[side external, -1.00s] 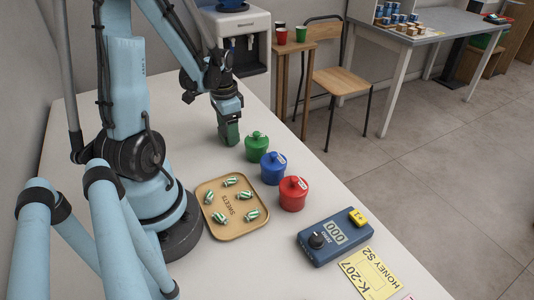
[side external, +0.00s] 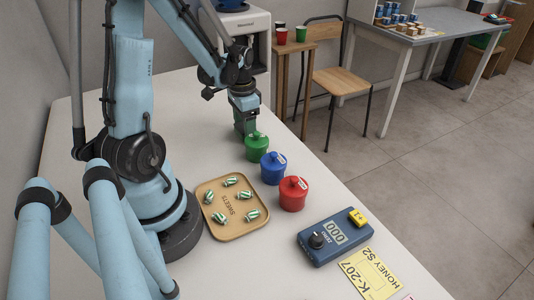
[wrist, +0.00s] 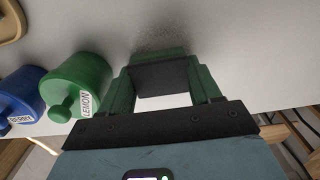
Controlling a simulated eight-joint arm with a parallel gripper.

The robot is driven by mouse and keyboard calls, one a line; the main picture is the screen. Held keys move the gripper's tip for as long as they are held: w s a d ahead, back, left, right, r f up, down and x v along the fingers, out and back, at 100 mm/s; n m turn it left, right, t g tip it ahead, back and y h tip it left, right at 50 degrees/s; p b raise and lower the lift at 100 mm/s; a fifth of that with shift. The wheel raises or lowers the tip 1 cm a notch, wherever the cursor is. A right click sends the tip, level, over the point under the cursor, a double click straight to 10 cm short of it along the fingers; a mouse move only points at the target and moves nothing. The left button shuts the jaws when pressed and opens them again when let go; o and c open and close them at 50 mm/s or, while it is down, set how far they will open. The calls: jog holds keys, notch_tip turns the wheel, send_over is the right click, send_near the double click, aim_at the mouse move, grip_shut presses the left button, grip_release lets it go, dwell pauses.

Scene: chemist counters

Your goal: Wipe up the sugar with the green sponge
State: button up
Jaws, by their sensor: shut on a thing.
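My gripper (side external: 245,122) points down at the far end of the white counter, just behind the green lidded pot. In the wrist view my gripper (wrist: 163,90) is shut on the green sponge (wrist: 158,54), a block with a dark near face. The sponge is low at the counter top; I cannot tell whether it touches. A faint grey speckled patch shows on the counter beyond it in the wrist view; I cannot tell whether it is sugar or shadow. No sugar is clearly visible in the side view.
The green pot (side external: 257,148), labelled LEMON in the wrist view (wrist: 77,84), stands close beside my gripper. A blue pot (side external: 273,169) and red pot (side external: 292,194) follow along the edge.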

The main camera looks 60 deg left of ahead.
aim_at(227, 142)
jog(key=shift+s+f, duration=0.2)
jog(key=shift+s, duration=0.3)
jog(key=shift+s+r, duration=0.1)
jog(key=shift+s, duration=2.1)
jog(key=w, duration=0.2)
jog(key=shift+w+r, duration=0.2)
jog(key=shift+w, duration=0.15)
jog(key=shift+w+f, duration=0.15)
jog(key=shift+w, duration=0.45)
jog(key=shift+w+f, duration=0.15)
jog(key=shift+w, duration=0.4)
jog(key=shift+w+r, duration=0.1)
jog(key=shift+w, duration=1)
jog(key=shift+r, duration=4)
